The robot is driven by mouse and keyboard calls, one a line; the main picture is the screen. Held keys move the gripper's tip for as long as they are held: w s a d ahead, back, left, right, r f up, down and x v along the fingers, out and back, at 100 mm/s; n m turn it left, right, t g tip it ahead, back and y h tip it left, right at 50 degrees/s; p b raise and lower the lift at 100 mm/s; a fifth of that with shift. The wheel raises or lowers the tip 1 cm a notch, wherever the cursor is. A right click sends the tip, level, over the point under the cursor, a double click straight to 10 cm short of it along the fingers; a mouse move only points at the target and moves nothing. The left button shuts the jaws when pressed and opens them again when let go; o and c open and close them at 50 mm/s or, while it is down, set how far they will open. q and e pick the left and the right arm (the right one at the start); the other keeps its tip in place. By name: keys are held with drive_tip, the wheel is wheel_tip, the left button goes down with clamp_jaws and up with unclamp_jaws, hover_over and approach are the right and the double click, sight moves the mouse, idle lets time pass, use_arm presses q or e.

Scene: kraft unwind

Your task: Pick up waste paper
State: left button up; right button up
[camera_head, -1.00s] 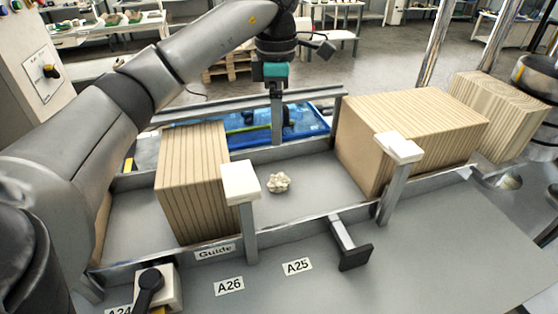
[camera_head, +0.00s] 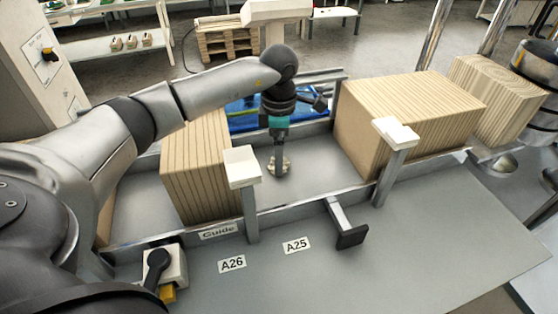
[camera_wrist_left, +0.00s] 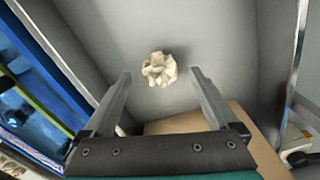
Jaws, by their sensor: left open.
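The waste paper (camera_head: 286,162) is a small crumpled cream ball lying on the grey channel floor between two stacks of kraft board. In the head view my left gripper (camera_head: 279,172) points down right at it and hides part of it. In the left wrist view the waste paper (camera_wrist_left: 159,68) lies just beyond the fingertips, roughly midway between them. The left gripper (camera_wrist_left: 159,76) is open and empty, its two fingers apart. My right gripper is not in view.
A striped kraft stack (camera_head: 196,170) stands left of the paper and a larger one (camera_head: 405,120) right of it. White-capped posts (camera_head: 241,168) and (camera_head: 396,133) rise along the front rail.

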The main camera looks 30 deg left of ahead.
use_arm(q)
drive_tip(key=shift+f, duration=1.1)
drive_tip(key=c, duration=1.4)
drive_tip(key=shift+r, duration=0.15)
wheel_tip(320, 180, up, 20)
drive_tip(key=shift+b, duration=0.4)
